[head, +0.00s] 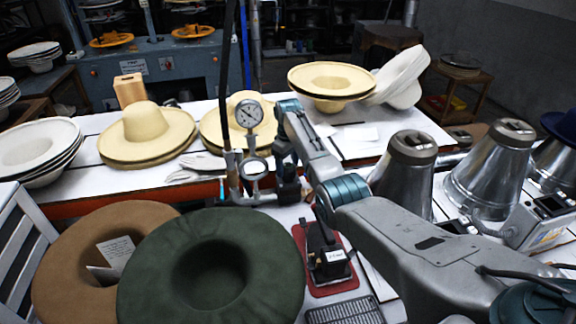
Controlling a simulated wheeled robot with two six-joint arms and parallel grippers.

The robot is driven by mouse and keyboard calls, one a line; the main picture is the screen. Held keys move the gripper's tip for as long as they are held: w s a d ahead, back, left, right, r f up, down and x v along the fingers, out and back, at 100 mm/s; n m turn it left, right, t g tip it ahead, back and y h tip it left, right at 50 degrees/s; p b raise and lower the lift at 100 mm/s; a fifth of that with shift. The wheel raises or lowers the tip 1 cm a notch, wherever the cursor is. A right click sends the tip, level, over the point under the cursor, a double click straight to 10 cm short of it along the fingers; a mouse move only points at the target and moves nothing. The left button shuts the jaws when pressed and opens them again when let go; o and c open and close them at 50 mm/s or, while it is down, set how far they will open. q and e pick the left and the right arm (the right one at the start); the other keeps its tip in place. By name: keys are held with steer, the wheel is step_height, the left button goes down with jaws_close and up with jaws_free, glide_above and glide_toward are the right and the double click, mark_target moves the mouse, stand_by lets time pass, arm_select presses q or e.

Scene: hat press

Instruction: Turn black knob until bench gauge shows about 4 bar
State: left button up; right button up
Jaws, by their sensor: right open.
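My right arm comes in from the right and bends down beside the gauge. My right gripper (284,178) is open, close to the dark fittings right of the smaller round fitting. The black knob cannot be told apart from the dark parts there, and I cannot tell whether the gripper touches it. My left gripper is not in view.
A dark green hat (211,270) and a brown hat (62,262) lie at the front left. Straw hats (150,133) stand on the white table behind. A black device on a red base (325,285) and metal cones (490,170) stand near my right arm.

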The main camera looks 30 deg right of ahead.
steer(key=shift+s+f, duration=0.1)
steer(key=shift+f, duration=0.95)
steer(key=c, duration=1)
steer(key=shift+o, duration=0.2)
